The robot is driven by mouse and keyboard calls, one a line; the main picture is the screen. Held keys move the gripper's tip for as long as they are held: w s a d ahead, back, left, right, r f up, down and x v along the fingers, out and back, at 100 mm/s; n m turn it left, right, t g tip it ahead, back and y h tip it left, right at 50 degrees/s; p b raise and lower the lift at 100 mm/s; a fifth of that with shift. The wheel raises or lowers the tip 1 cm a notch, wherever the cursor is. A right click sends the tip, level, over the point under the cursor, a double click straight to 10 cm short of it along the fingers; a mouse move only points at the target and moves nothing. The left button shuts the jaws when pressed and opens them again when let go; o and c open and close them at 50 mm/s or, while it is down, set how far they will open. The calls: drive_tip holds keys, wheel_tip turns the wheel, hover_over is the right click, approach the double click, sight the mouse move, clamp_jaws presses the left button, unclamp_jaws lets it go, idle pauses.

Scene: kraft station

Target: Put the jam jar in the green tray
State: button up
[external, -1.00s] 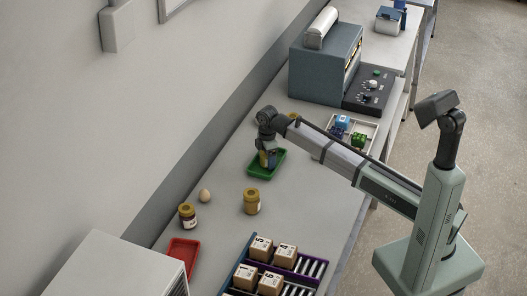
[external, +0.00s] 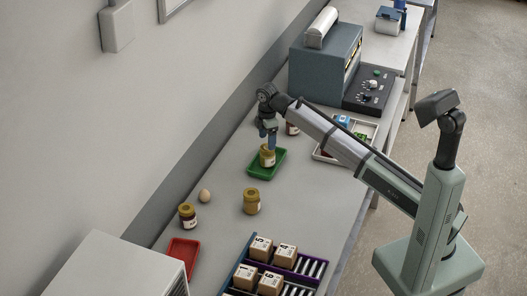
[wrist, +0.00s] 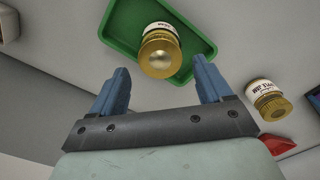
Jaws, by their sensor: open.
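A jar with a gold lid and white label (external: 267,157) stands in the green tray (external: 255,172). In the wrist view this jar (wrist: 160,52) stands upright inside the green tray (wrist: 121,20), lid towards me. My gripper (external: 268,140) is just above it, pointing down; in the wrist view its blue fingers (wrist: 160,82) are spread apart, with nothing between the tips.
An egg (external: 205,196) and a red tray (external: 190,251) are on the nearer bench. A rack with several boxes (external: 238,278) is at the front. A white compartment tray (external: 325,157) lies right of the green tray, partly behind my arm. Bare bench surrounds the green tray.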

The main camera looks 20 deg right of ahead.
drive_tip(key=shift+r, duration=1.15)
